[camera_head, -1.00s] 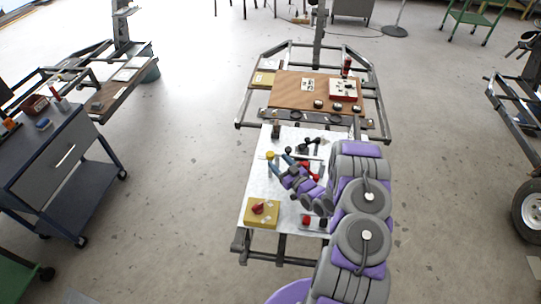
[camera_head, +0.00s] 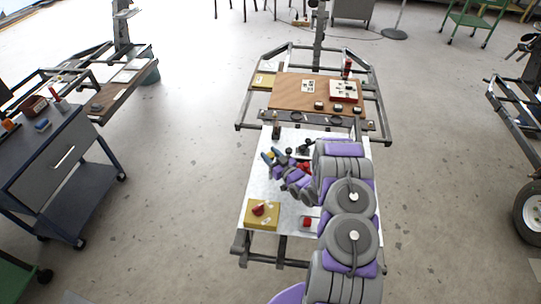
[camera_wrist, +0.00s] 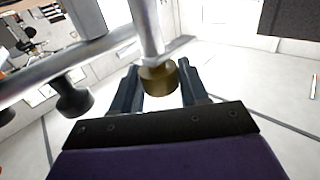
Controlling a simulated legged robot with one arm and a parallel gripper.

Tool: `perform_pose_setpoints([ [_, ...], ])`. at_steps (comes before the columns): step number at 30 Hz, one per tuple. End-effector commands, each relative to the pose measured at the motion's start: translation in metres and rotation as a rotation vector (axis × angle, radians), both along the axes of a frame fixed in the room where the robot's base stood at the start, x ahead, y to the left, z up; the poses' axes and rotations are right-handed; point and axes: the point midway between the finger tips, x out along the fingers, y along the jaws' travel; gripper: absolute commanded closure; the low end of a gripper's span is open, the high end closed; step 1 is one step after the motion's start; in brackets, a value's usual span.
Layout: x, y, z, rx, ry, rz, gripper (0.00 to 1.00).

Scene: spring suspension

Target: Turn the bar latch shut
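The brass knob (camera_wrist: 158,80) of the bar latch sits between my two dark fingers in the wrist view. A pale metal rod (camera_wrist: 147,28) runs up from it. My gripper (camera_wrist: 158,66) looks open, with one finger on each side of the knob; I cannot tell whether either finger touches it. In the head view my gripper (camera_head: 270,153) is over the left upper part of the white panel (camera_head: 258,185). There the fingers and arm hide most of the latch.
A grey bar (camera_wrist: 65,68) crosses the left of the wrist view, with a black knob (camera_wrist: 73,98) below it. On the panel, a yellow block with a red knob (camera_head: 259,209) is lower left and a red button (camera_head: 307,222) lower right. A brown board (camera_head: 290,88) stands behind.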

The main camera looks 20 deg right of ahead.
Motion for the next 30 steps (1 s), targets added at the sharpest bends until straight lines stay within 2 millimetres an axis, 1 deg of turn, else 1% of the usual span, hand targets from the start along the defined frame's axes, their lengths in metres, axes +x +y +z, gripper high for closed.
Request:
perform_pose_setpoints([
  [1, 0.0000, -0.0001, 0.0000, 0.000, 0.000, 0.000, 0.62],
  [2, 0.0000, -0.0002, 0.0000, 0.000, 0.000, -0.001, 0.65],
  [9, 0.0001, -0.0008, 0.0000, 0.000, 0.000, -0.002, 0.88],
  [20, 0.0002, 0.0002, 0.0013, 0.001, 0.000, -0.052, 0.89],
  [30, 0.0004, 0.0024, 0.0019, 0.000, 0.001, -0.243, 0.89],
])
